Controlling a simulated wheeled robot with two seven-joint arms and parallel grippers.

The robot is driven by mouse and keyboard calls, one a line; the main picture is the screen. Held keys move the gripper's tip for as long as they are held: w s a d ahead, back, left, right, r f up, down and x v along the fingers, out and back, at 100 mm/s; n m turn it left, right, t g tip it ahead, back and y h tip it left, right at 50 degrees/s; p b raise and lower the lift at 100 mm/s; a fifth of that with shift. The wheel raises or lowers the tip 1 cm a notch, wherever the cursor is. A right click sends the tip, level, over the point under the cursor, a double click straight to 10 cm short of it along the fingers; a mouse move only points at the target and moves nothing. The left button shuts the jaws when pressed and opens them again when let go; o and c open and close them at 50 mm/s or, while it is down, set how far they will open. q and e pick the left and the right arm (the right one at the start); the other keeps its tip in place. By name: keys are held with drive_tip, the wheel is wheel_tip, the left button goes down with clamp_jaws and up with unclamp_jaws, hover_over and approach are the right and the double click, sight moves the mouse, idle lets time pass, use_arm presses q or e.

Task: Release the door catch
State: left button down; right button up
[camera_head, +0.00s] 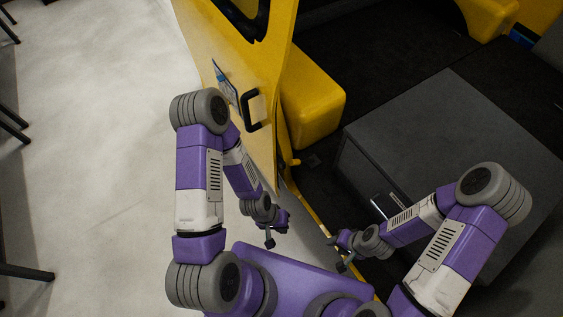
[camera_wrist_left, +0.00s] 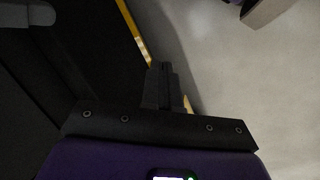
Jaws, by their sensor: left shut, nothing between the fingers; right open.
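A yellow door (camera_head: 232,65) with a black pull handle (camera_head: 252,112) stands left of centre in the head view. A small yellow peg (camera_head: 294,162) sticks out by its lower right edge; I cannot tell if it is the door catch. My left gripper (camera_head: 276,229) is below the door, apart from the handle and peg. Its fingers (camera_wrist_left: 162,86) are together and empty in the left wrist view. My right gripper (camera_head: 337,252) is open and empty, to the right of the left one, near the sill. The left forearm hides part of the door's lower face.
A yellow box-shaped part (camera_head: 313,100) stands right of the door. A large dark grey block (camera_head: 450,130) with a metal handle (camera_head: 385,207) fills the right. A yellow sill strip (camera_head: 312,212) runs below; it also shows in the left wrist view (camera_wrist_left: 133,30).

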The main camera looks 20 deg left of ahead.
use_arm(q)
drive_tip(key=s+d+f+n+g+h+b, duration=0.4)
drive_tip(key=d+f+n+g+h, duration=0.15)
drive_tip(key=f, duration=0.35)
drive_tip(key=w+d+n+t+h+b, duration=0.2)
drive_tip(key=w+d+n+t+h, duration=0.1)
drive_tip(key=w+d+n+h, duration=0.35)
drive_tip(key=w+a+n+t+h+b, duration=0.3)
drive_tip(key=w+a+n+t+h, duration=0.2)
drive_tip(key=w+a+n+t, duration=0.75)
drive_tip(key=s+a+f+n+t+y, duration=0.1)
drive_tip(key=a+n+t+y, duration=0.2)
drive_tip(key=t+y, duration=0.2)
drive_tip(key=s+a+f+n+t+y+b, duration=0.1)
drive_tip(key=a+n+t+y, duration=0.3)
drive_tip(key=t, duration=0.6)
drive_tip(key=shift+s+y, duration=0.3)
drive_tip(key=shift+y, duration=0.8)
use_arm(e)
wheel_tip(320, 180, down, 10)
drive_tip(key=shift+s, duration=0.2)
